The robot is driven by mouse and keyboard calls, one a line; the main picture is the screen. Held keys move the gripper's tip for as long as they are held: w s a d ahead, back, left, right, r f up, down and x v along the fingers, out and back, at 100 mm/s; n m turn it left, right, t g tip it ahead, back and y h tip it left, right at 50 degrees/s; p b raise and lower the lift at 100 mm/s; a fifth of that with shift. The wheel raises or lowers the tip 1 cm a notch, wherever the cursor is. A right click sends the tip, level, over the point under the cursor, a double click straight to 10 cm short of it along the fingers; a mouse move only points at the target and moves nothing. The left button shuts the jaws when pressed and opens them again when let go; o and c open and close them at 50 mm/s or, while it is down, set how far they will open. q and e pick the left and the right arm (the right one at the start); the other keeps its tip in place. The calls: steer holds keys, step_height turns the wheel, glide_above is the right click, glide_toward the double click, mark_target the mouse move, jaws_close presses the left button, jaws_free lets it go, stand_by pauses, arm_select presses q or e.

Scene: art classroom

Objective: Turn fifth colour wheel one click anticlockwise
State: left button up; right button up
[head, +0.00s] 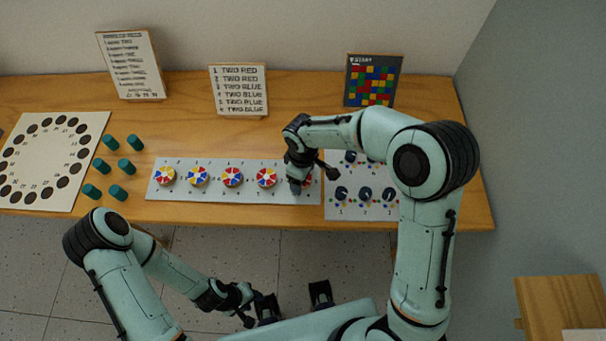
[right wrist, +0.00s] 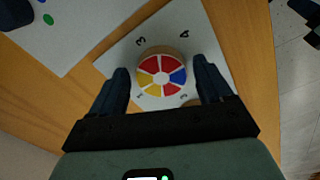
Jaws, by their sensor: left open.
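A grey strip (head: 215,196) on the table carries a row of colour wheels with red, yellow, blue and white segments. The fifth colour wheel (head: 308,181), at the strip's right end, is mostly hidden by my right gripper (head: 304,184) in the head view. In the right wrist view the fifth wheel (right wrist: 162,77) lies between the two fingers of my right gripper (right wrist: 162,88). The fingers are apart, one on each side, with a narrow gap to the wheel. My left gripper (head: 254,306) is open and empty, low in front of the table.
Right of the strip lies a panel with dark dials (head: 341,193), partly behind my right arm. Several teal pegs (head: 126,166) and a white board with dark holes (head: 48,160) are at left. A card reading TWO RED, TWO BLUE (head: 239,90) stands behind the strip.

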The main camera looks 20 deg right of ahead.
stand_by(0.3)
step_height(320, 180, up, 13)
steer(key=p, duration=0.1)
steer(key=shift+r, duration=0.2)
steer(key=shift+s+a, duration=0.1)
steer(key=shift+s, duration=0.05)
stand_by(0.5)
